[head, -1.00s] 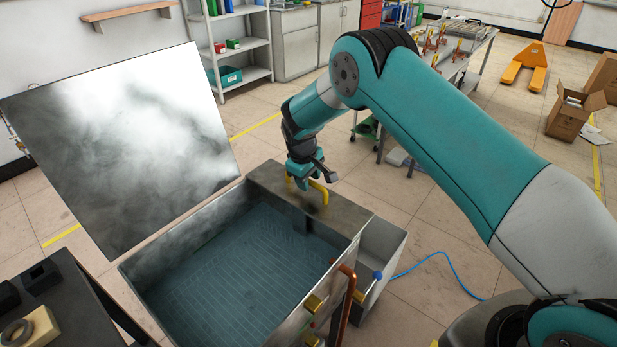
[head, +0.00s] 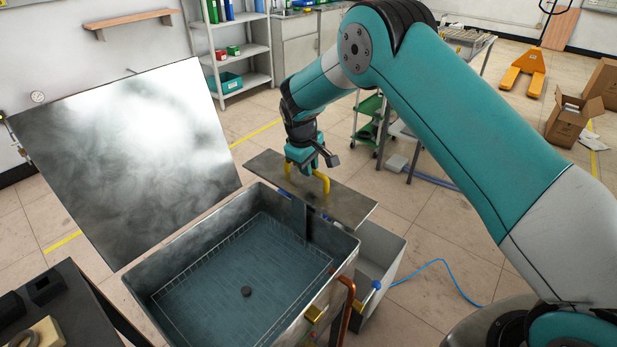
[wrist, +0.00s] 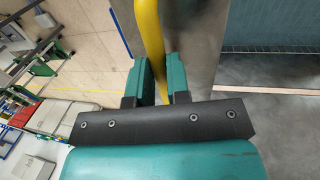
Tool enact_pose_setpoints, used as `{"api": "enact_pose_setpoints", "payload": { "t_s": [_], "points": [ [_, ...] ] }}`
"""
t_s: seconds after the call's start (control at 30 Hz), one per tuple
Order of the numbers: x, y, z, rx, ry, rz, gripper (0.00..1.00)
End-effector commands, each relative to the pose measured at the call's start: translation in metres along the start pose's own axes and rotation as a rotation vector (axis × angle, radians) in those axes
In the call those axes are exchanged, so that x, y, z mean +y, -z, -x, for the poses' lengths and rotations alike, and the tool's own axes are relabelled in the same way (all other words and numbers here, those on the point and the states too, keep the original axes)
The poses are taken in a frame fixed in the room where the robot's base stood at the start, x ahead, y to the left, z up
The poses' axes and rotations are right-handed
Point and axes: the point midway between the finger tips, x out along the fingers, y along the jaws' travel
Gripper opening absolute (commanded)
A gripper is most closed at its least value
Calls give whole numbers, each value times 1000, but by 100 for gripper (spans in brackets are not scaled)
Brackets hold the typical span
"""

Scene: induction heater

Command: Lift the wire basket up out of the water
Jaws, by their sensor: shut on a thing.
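The wire basket (head: 215,270) is a shallow wire frame inside the grey metal tank (head: 150,279). Its wire rim shows along its edges over a bluish floor, and I cannot tell where the water level lies against it. A dark post (head: 300,218) runs up from the basket's far right side to a flat metal plate (head: 350,203). A yellow handle (head: 325,181) stands on that plate. My gripper (head: 303,164) is shut on the handle, above the plate. In the wrist view the yellow handle (wrist: 150,38) passes between my gripper's teal fingers (wrist: 160,82).
A large tilted lid (head: 125,150) stands open at the tank's left, with steam-like marks on it. A copper pipe (head: 347,305) rises at the near right edge. A grey side bin (head: 375,262) adjoins the tank.

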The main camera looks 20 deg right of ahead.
Motion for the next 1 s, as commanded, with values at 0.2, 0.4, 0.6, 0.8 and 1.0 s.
{"api": "enact_pose_setpoints", "payload": {
  "t_s": [0.2, 0.4, 0.6, 0.8, 1.0],
  "points": [
    [12, 2, 56, 8, -4, -1, 0],
    [18, 2, 85, 7, -4, -3, 0],
    [20, 2, 97, 7, -4, -2, 0],
    [21, 2, 100, 8, -5, -2, 0],
    [22, 2, 102, 11, -6, -3, 0]
  ]
}}
